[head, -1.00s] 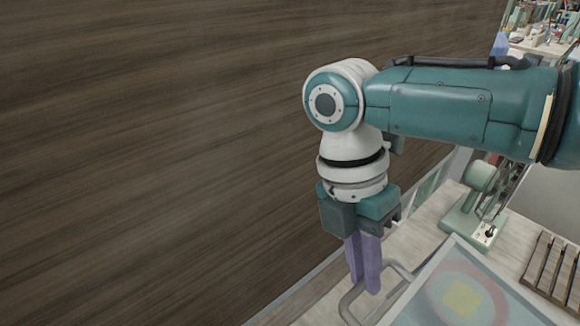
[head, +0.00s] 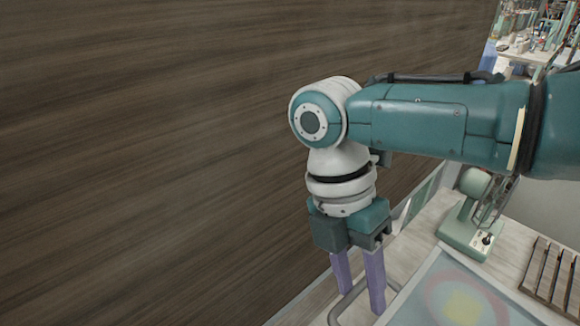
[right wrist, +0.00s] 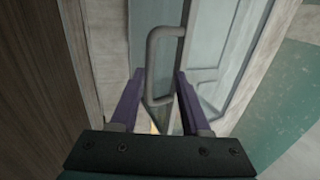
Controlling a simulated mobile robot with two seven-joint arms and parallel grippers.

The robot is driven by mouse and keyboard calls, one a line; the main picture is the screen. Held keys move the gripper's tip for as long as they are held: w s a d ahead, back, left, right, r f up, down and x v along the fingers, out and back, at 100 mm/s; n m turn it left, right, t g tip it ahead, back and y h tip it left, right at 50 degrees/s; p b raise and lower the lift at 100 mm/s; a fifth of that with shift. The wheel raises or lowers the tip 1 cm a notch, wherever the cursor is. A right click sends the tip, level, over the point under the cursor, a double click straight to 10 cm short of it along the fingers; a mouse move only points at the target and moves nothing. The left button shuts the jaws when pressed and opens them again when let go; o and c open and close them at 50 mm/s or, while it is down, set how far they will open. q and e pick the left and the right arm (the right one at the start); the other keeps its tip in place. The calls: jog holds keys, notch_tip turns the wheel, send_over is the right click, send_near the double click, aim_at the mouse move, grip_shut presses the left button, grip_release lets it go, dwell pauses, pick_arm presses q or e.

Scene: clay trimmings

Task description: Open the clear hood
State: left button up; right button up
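The clear hood (head: 440,290) is at the lower right of the head view, with blurred pink and yellow shapes showing through its top. Its grey bar handle (head: 337,310) sticks out at its left side. My right gripper (head: 360,301) points down at the handle with its purple fingers spread. In the right wrist view, the handle (right wrist: 151,60) runs between the open fingertips (right wrist: 160,76), and I see no grip on it. Whether a finger touches it I cannot tell. Clear panels of the hood (right wrist: 207,45) show beyond. My left gripper is not in view.
A brown wood-grain surface (head: 150,160) fills the left of the head view, close beside my right gripper.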

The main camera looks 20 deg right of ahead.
jog(key=b+v, duration=0.1)
jog(key=v, duration=0.9)
jog(key=shift+b, duration=0.4)
jog(key=shift+c, duration=0.2)
